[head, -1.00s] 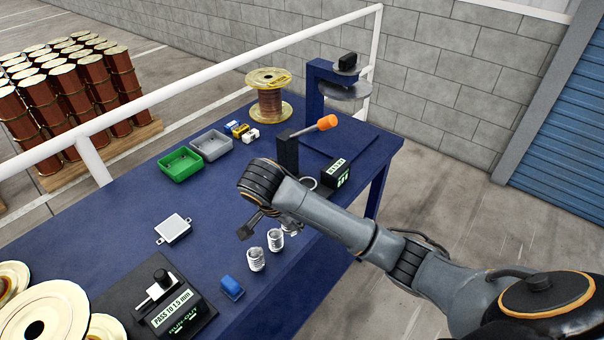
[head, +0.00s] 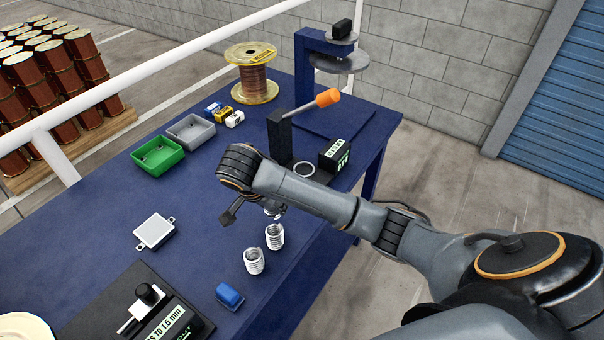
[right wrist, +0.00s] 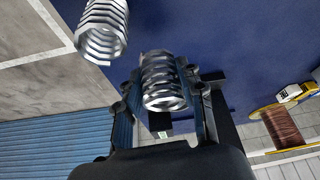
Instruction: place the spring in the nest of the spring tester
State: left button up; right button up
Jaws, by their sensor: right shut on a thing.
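My right gripper (head: 252,214) is shut on a silver coil spring (right wrist: 162,82), which sits between its fingers in the right wrist view. In the head view only the lower end of this spring (head: 272,212) shows below my wrist. Two more springs stand upright on the blue table, a near one (head: 254,261) and a farther one (head: 275,237). The spring tester has a black post (head: 279,138), an orange-handled lever (head: 327,97) and a display box (head: 335,154). Its nest, a pale ring (head: 304,169), looks empty, beyond my right forearm. My left gripper is not in view.
A green bin (head: 158,156), a grey bin (head: 190,131), small boxes (head: 223,113) and a copper spool (head: 252,72) stand along the back. A blue block (head: 229,296) and a gauge (head: 150,315) are in front. A blue press frame (head: 309,60) stands behind the tester.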

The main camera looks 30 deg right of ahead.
jog(key=w+d+p, duration=0.1)
jog(key=w+d, duration=0.1)
jog(key=d, duration=0.2)
jog(key=w+d+p, duration=0.1)
jog(key=w+d, duration=0.2)
jog(key=d, duration=0.1)
jog(key=w+d+p, duration=0.1)
jog(key=w+d, duration=0.1)
jog(key=d, duration=0.2)
jog(key=shift+w, duration=0.25)
jog(key=d, duration=0.1)
jog(key=w+d+p, duration=0.1)
jog(key=d+p, duration=0.1)
jog(key=shift+w+d+f, duration=0.2)
jog(key=shift+w+f, duration=0.1)
jog(key=shift+w, duration=0.1)
jog(key=shift+w+f, duration=0.1)
jog(key=shift+f, duration=0.4)
jog(key=shift+f, duration=0.2)
jog(key=o, duration=1.2)
jog(key=shift+c, duration=0.2)
